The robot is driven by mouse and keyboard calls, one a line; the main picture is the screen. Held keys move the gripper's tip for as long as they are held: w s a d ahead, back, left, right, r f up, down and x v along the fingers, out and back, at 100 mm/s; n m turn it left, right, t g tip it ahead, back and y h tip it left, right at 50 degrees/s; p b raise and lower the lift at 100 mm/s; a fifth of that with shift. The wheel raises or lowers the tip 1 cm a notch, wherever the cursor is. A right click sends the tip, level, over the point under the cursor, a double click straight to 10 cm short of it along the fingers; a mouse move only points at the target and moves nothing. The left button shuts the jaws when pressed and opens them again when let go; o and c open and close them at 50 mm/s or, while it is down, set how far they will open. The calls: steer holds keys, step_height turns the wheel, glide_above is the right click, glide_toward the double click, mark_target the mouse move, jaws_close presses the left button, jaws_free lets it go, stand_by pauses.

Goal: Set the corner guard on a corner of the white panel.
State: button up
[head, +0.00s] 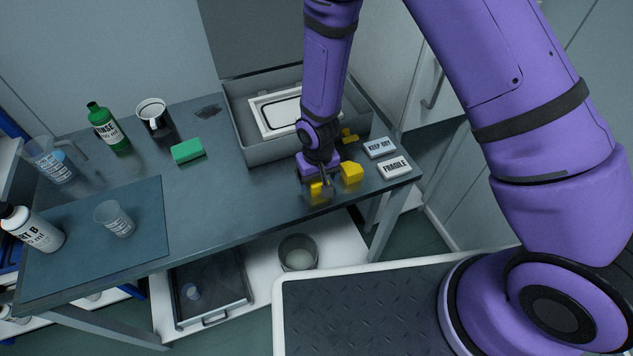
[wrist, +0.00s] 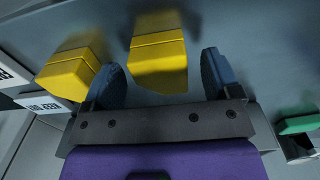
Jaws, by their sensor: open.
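The white panel (head: 283,113) lies in a grey open-lidded case at the back of the bench. My gripper (head: 326,187) is low over the front right of the bench, pointing down. Its jaws are open. In the wrist view, one yellow corner guard (wrist: 158,62) shows between the two fingers of my gripper (wrist: 160,75), with no clear grip on it. It shows partly hidden in the head view (head: 317,188). A second yellow block (head: 351,172) sits just outside one finger, also in the wrist view (wrist: 72,76).
The case wall (head: 268,153) rises close behind my gripper. Two labelled blocks, KEEP DRY (head: 380,148) and FRAGILE (head: 394,168), lie to the right. The bench between is clear.

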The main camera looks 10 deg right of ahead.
steer(key=shift+f, duration=0.2)
steer(key=c, duration=1)
steer(key=shift+r, duration=0.15)
steer(key=shift+r, duration=0.6)
step_height(320, 180, up, 2)
steer(key=s+d+r, duration=0.1)
steer(key=s, duration=1.5)
steer(key=shift+r, duration=0.3)
